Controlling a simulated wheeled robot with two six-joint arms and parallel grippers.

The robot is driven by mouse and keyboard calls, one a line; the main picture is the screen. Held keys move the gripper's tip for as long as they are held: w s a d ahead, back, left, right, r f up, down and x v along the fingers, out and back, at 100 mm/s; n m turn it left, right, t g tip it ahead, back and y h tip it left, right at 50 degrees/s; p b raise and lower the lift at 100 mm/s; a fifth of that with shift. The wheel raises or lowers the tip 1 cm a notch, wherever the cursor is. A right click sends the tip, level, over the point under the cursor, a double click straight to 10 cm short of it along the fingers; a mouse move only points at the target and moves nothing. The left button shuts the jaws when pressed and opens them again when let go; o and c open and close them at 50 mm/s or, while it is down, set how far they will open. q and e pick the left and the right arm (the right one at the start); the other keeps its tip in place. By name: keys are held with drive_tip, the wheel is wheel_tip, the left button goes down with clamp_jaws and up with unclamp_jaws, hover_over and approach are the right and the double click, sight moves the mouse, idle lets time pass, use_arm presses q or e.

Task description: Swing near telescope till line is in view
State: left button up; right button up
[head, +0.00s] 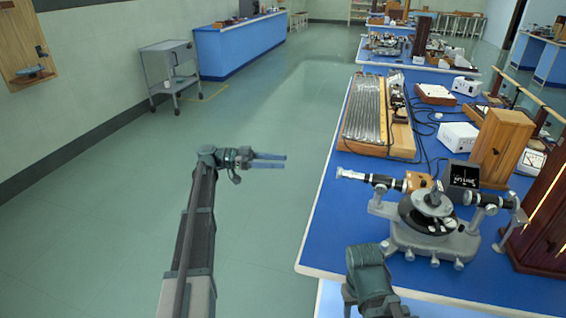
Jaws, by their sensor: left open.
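A grey spectrometer (432,240) stands on the blue bench, with a round table in its middle. A black and silver telescope tube (385,181) points left from it, its pale end near the bench's left side. Another dark tube (488,200) points right towards a dark red-brown housing (545,225) with a glowing slit. A small black display (463,174) behind the spectrometer shows a pale mark and tiny text that I cannot read surely. My left gripper (284,161) is open and empty over the floor, left of the bench and apart from the telescope.
The blue bench (325,232) has its left edge between my left gripper and the spectrometer. A wooden box (502,148), a white box (458,136) and a long ribbed apparatus (366,110) stand behind. Cables lie among them. The floor at left is clear; a grey cart (168,62) stands far off.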

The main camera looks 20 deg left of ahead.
use_arm(q)
drive_tip(key=s+a, duration=0.1)
drive_tip(key=a, duration=1)
drive_tip(key=shift+s+a, duration=0.2)
drive_tip(key=shift+s, duration=0.2)
drive_tip(key=shift+f, duration=0.1)
